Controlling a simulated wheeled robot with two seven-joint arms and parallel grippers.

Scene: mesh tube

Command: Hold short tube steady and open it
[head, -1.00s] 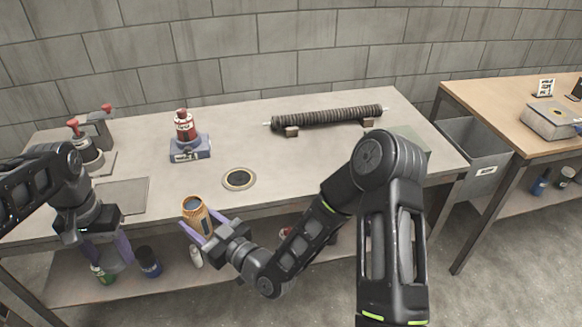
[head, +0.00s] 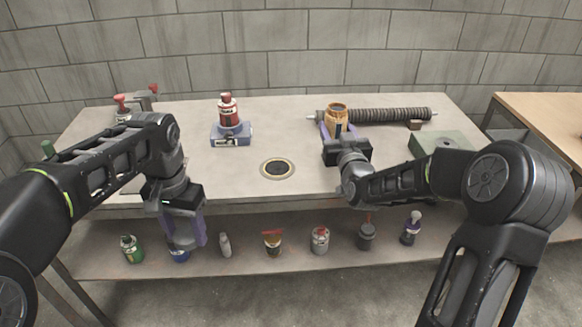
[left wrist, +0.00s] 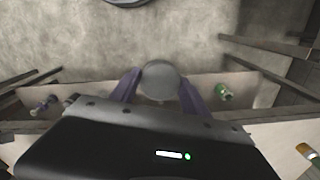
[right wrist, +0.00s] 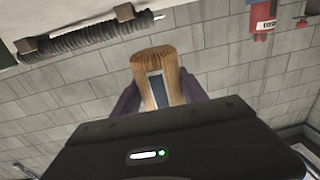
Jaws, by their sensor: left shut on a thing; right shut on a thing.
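My left gripper (head: 186,232) hangs pointing down in front of the bench's front edge. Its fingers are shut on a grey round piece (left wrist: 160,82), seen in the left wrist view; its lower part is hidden. The two grippers are well apart.
A long dark ribbed roll (head: 390,114) lies behind the right gripper. A red bottle (head: 228,112) stands on a blue-grey base. A round dark inset (head: 277,168) lies in the clear middle benchtop. Several bottles, including a green one (head: 131,249), stand on the lower shelf.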

